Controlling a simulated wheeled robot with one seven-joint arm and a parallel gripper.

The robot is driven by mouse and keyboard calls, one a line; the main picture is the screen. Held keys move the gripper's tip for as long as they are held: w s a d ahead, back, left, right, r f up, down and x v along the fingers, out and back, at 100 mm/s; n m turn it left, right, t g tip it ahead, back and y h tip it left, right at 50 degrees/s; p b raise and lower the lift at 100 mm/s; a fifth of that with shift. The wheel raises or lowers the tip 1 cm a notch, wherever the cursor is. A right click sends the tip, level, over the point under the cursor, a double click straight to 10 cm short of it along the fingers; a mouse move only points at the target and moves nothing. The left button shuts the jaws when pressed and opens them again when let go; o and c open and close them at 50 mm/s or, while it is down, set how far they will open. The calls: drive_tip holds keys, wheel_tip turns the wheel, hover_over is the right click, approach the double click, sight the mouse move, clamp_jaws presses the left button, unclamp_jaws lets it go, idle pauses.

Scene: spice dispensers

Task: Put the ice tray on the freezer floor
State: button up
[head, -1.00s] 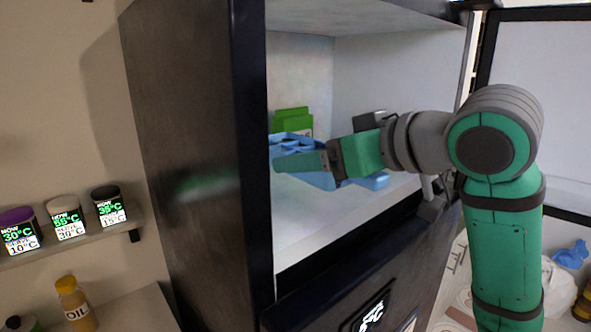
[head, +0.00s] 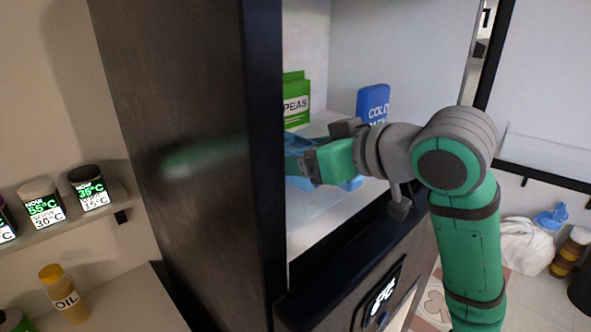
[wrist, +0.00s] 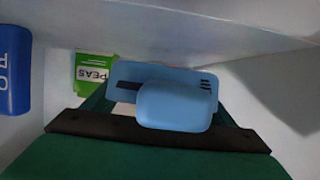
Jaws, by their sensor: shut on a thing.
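The light blue ice tray (wrist: 178,104) is in front of my gripper in the wrist view, with a rounded block facing the camera. The fingertips are partly hidden by the freezer's dark left edge. The pale freezer floor (head: 318,222) lies under the gripper; I cannot tell whether the tray touches it.
A green peas box (head: 296,100) stands at the back left of the freezer, and a blue cold pack (head: 373,103) stands right of it. The dark freezer side (head: 264,150) is close to my gripper. The front floor looks clear.

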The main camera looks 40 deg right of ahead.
drive_tip(key=shift+f, duration=1.65)
drive_tip(key=shift+f, duration=0.15)
drive_tip(key=o, duration=1.3)
drive_tip(key=shift+o, duration=0.2)
drive_tip(key=shift+s+r, duration=0.3)
drive_tip(key=shift+s, duration=0.05)
drive_tip(key=v, duration=1.1)
drive_tip(key=shift+s+r, duration=0.1)
drive_tip(key=shift+s, duration=0.15)
